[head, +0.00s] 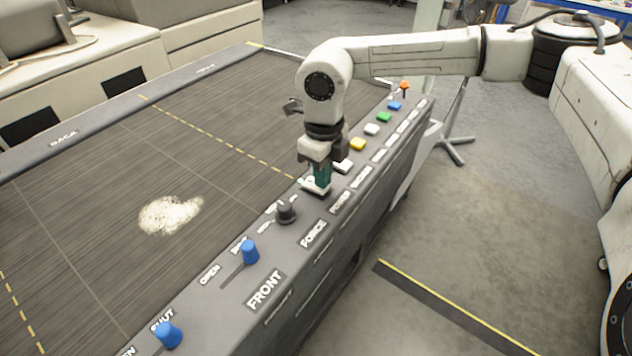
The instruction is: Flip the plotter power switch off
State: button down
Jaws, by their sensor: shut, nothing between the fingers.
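The plotter (215,120) is a large dark flatbed with a grey control strip along its front edge. On the strip, by a label that seems to read POWER (340,202), a pale rocker switch (313,190) sits in a dark surround. My gripper (321,185) points down over this switch with its teal fingers shut and empty. The fingertips are at or just above the switch; I cannot tell whether they touch it. They hide part of it, so which way it is tipped cannot be seen.
A black FORCE knob (286,212) and two blue levers (249,252) (168,336) lie nearer along the strip. Beyond my gripper are white, yellow (358,144), green (384,117) and blue (394,106) buttons. Pale powder (170,214) lies on the bed. Right floor is mostly open.

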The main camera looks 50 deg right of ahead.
jog(key=shift+f+b, duration=0.3)
jog(key=shift+f, duration=0.05)
jog(key=shift+r, duration=0.1)
jog(key=shift+r+p, duration=1.75)
jog(key=shift+r, duration=1.7)
